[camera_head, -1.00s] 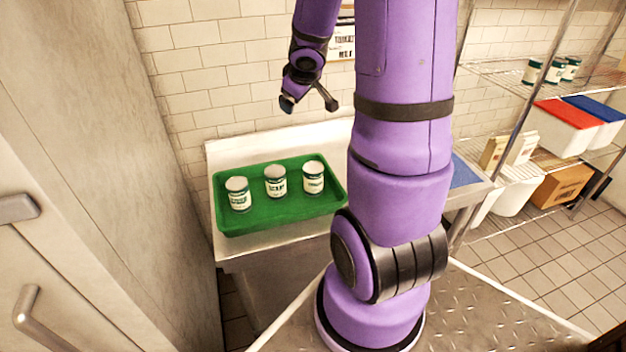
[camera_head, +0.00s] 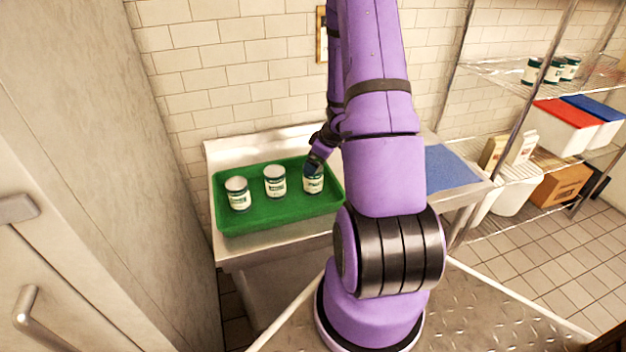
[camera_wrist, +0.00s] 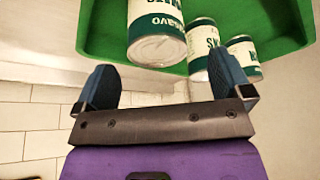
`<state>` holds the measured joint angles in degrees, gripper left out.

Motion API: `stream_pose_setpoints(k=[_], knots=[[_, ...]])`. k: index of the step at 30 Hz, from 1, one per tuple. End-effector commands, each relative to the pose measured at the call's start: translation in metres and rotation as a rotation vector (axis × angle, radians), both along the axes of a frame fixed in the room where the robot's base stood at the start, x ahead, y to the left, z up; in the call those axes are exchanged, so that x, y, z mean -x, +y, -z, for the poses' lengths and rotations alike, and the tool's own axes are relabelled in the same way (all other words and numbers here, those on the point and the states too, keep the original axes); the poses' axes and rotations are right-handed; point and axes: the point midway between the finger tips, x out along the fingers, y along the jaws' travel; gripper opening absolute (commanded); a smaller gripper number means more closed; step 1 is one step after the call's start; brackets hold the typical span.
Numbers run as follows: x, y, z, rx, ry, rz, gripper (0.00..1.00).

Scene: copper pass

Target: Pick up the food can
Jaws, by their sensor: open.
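Three food cans with white and green labels stand upright in a green tray: a left can (camera_head: 237,194), a middle can (camera_head: 275,181) and a right can (camera_head: 314,184). My gripper (camera_head: 314,165) is by the right can in the head view and hides part of it. In the wrist view my gripper (camera_wrist: 168,90) is open, its two blue-padded fingers spread. The nearest can (camera_wrist: 156,32) appears just beyond the fingertips, roughly between them. I see no contact. The other two cans (camera_wrist: 203,45) (camera_wrist: 243,58) are farther right in that view.
The green tray (camera_head: 285,213) sits on a steel table (camera_head: 240,252) against a tiled wall. A blue mat (camera_head: 450,168) lies at the table's right. A wire shelf with more cans (camera_head: 551,70), bins and boxes stands at the right. A large door is at the left.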

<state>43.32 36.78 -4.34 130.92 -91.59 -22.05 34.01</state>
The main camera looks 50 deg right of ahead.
Motion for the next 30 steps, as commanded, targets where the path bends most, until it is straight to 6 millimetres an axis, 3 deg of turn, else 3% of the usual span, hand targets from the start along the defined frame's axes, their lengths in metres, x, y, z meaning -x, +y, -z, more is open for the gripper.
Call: stream_pose_setpoints(k=[8, 18, 28, 30], knots=[[-0.006, 0.001, 0.016, 0.0, 0.001, 0.0, 0.97], [-0.022, 0.002, 0.053, 0.001, 0.001, -0.002, 0.97], [-0.023, 0.003, 0.057, 0.002, -0.001, 0.0, 0.97], [-0.023, 0.003, 0.057, 0.002, -0.001, 0.0, 0.81]])
